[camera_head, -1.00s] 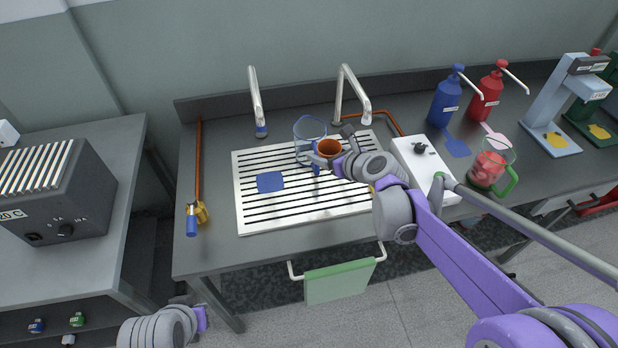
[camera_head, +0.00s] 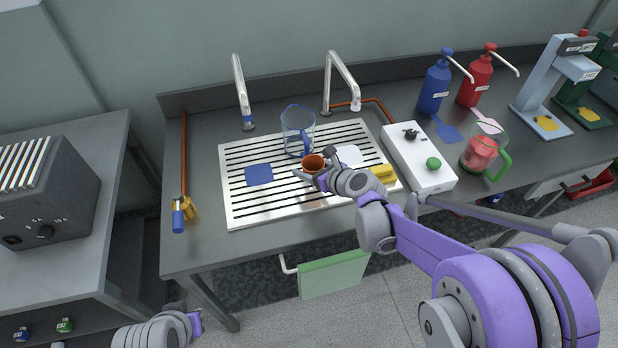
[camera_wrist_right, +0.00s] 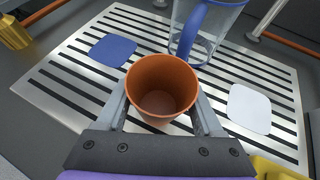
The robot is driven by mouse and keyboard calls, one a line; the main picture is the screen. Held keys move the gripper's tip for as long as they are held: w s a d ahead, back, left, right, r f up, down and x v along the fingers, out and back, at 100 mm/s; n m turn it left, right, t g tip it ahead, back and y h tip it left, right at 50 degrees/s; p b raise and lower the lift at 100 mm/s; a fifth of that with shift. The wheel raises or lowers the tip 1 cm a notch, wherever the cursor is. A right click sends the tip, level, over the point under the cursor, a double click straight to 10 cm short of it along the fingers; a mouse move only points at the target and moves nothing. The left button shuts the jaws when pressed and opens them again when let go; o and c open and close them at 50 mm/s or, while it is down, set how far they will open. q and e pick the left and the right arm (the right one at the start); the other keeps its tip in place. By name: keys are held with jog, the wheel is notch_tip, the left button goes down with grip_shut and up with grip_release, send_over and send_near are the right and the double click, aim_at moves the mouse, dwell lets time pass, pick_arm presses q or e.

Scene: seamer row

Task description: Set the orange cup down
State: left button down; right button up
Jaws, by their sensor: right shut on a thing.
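The orange cup (camera_head: 313,162) is upright and empty in my right gripper (camera_head: 314,172), over the slotted metal drain grid (camera_head: 240,212). In the right wrist view the cup (camera_wrist_right: 160,88) sits between the two grey fingers of the right gripper (camera_wrist_right: 162,108), which are shut on it. I cannot tell whether its base touches the grid. My left gripper (camera_head: 196,320) is at the bottom left edge of the head view, away from the counter; its fingers are not clear.
A clear jug with a blue handle (camera_head: 297,130) stands just behind the cup. A blue mat (camera_head: 258,174) and a white mat (camera_head: 348,154) lie on the grid either side. A yellow object (camera_head: 383,172) and a white control box (camera_head: 420,160) are to the right; taps (camera_head: 242,92) stand behind.

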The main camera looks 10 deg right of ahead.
jog(key=shift+f, duration=2)
jog(key=shift+b, duration=0.3)
jog(key=shift+f, duration=0.15)
jog(key=o, duration=1.5)
